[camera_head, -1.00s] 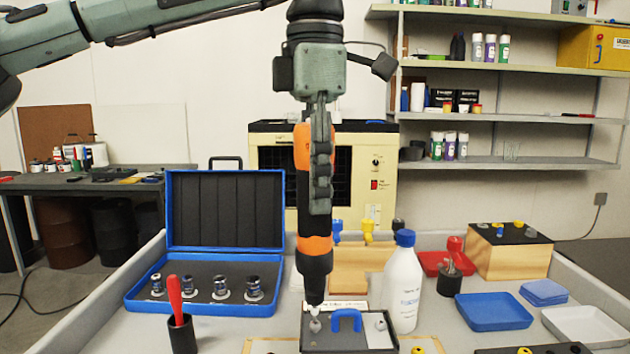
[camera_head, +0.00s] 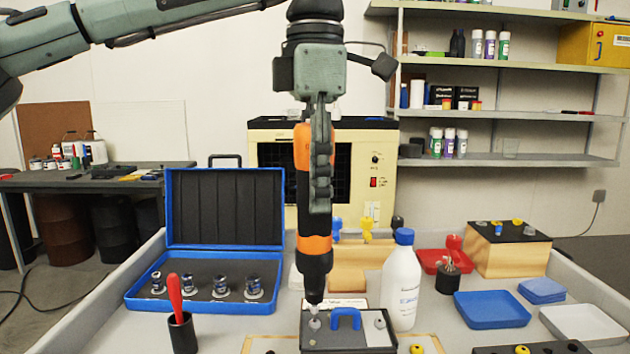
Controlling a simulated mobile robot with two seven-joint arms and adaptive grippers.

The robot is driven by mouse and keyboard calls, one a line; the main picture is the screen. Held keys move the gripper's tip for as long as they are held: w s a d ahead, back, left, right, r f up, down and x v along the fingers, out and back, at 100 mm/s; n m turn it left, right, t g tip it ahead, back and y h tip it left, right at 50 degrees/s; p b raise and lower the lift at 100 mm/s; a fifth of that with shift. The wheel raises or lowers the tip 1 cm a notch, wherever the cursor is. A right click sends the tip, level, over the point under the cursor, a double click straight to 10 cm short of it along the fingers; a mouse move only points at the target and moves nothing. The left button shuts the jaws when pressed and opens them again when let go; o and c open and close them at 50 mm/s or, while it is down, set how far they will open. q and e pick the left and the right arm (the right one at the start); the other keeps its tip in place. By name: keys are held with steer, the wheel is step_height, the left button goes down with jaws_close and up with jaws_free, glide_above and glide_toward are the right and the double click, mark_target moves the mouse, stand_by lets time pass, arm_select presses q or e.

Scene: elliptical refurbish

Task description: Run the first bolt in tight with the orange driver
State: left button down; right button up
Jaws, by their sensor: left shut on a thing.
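My left gripper (camera_head: 321,160) comes down from above and is shut on the orange and black driver (camera_head: 314,243). The driver stands nearly upright with its tip pointing down. The tip is over a grey bolt (camera_head: 315,323) at the left of a dark plate (camera_head: 349,339); tip and bolt look to be touching or almost so. A blue handle (camera_head: 346,318) rises from the middle of the plate, and another grey bolt (camera_head: 380,324) shows at its right. My right gripper is not in view.
A white bottle with a blue cap (camera_head: 402,285) stands close right of the plate. An open blue case (camera_head: 205,300) lies left, with a red-handled tool in a black cup (camera_head: 181,331) before it. Blue trays (camera_head: 492,310) and a wooden block (camera_head: 510,254) are at the right.

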arm_select(q)
steer(key=shift+f+b, duration=0.4)
steer(key=shift+f, duration=0.45)
stand_by(1.8)
steer(key=shift+r, duration=0.2)
steer(key=shift+r+p, duration=0.6)
steer(key=shift+p, duration=0.25)
steer(key=shift+r, duration=3.8)
